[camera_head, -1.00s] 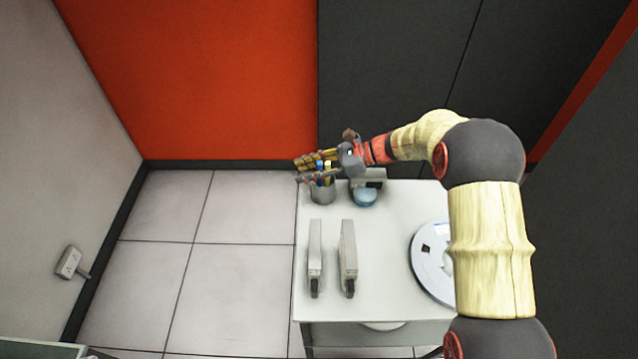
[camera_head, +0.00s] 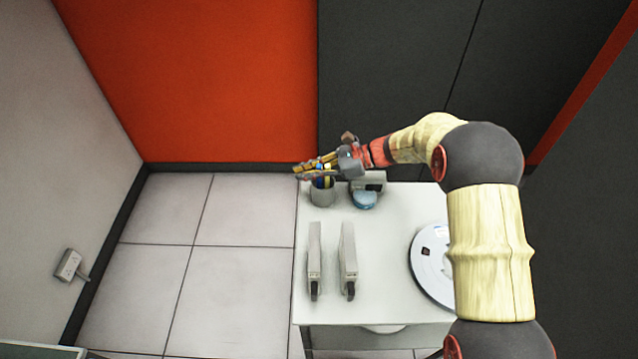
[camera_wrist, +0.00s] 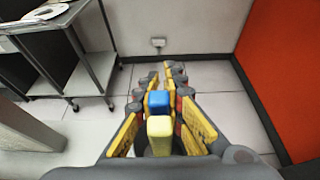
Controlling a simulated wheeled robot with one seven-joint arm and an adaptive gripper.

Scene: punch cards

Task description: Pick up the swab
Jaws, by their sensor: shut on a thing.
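A grey cup (camera_head: 322,194) stands at the back left of the white table. Blue and yellow ends of upright items show at its mouth. My gripper (camera_head: 308,172) reaches in from the right, its fingers just above the cup. In the wrist view, my gripper (camera_wrist: 165,85) has its yellow-padded fingers drawn in around a blue-ended item (camera_wrist: 158,100). A yellow-ended item (camera_wrist: 159,132) stands next to it, nearer the palm. The fingers are shut on the blue-ended item, as best I can see. I cannot tell which item is the swab; the lower parts are hidden.
A blue round thing (camera_head: 364,199) with a grey part behind it stands right of the cup. Two long grey tools (camera_head: 348,255) lie in front. A white reel (camera_head: 432,265) lies at the right, partly behind my arm. The table's left edge is close to the cup.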

